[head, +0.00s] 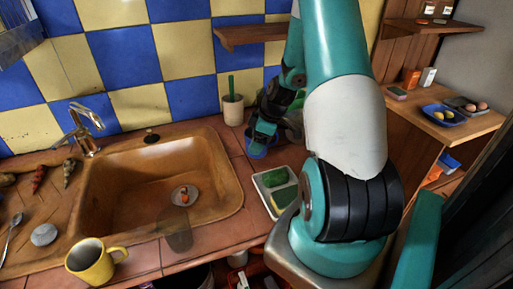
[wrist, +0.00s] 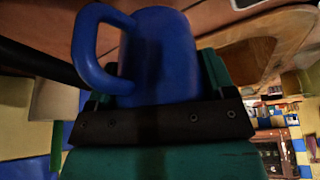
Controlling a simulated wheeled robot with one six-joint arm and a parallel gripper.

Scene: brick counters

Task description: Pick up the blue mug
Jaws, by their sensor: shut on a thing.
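The blue mug (wrist: 160,55) fills the upper middle of the wrist view, with its handle on the left. My gripper (wrist: 160,100) is shut on the mug. In the head view the blue mug (head: 258,150) shows small at the back of the counter, right of the sink, below my gripper (head: 263,132). Part of the mug is hidden by my gripper. I cannot tell whether the mug touches the counter.
A cream cup with a green item (head: 232,108) stands close left of the blue mug. The sink (head: 110,195) is further left. A green sponge tray (head: 262,181) lies in front. A yellow mug (head: 90,263) stands at the front left. A shelf (head: 255,34) hangs above.

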